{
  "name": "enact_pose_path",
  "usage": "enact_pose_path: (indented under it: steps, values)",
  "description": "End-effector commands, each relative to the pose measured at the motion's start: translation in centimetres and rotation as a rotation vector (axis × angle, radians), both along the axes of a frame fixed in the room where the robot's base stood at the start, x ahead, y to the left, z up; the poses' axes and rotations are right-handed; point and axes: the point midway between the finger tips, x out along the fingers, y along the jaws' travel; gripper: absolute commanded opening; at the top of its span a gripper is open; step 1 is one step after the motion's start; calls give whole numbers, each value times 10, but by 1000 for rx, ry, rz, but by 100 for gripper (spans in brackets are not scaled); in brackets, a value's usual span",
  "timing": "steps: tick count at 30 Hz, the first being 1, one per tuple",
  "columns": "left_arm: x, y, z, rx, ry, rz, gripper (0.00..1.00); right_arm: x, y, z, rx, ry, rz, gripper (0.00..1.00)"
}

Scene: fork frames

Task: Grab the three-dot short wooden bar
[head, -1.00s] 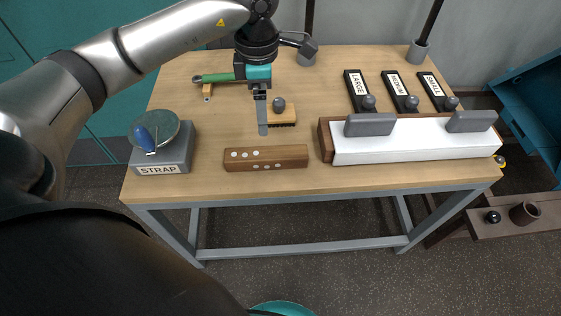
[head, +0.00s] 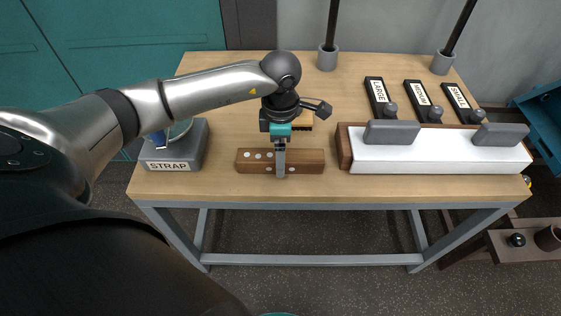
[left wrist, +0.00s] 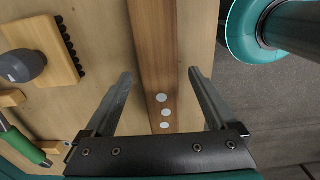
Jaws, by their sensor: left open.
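A short brown wooden bar (head: 312,161) lies near the front edge of the table, with white dots toward its left half. In the left wrist view the bar (left wrist: 155,40) runs up the picture, and three white dots show on its upper face. My left gripper (head: 281,170) is over the bar's middle, pointing down. In the wrist view the left gripper (left wrist: 160,75) is open, with one finger on each side of the bar and gaps between. How far the fingertips reach down beside it is hard to tell. My right gripper is not in view.
A grey STRAP block (head: 170,167) stands left of the bar. A long white-faced wooden block (head: 440,160) with grey handles lies close to its right. Three black labelled pieces (head: 420,101) lie behind that. A wooden brush (left wrist: 45,50) and green handle (left wrist: 20,145) lie beside the gripper.

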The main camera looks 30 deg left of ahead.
Motion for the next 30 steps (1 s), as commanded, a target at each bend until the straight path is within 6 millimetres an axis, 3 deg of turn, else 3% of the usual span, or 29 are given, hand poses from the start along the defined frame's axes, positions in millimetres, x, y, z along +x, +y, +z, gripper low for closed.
enact_pose_path:
  steps: [4, 14, 30]
  values:
    - [0, 0, -13, 1, 1, 1, 91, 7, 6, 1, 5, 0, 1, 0]
    - [0, 0, -15, 1, 0, 1, 91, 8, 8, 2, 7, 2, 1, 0]
    - [0, 0, -15, 0, 0, 1, 30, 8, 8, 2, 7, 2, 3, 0]
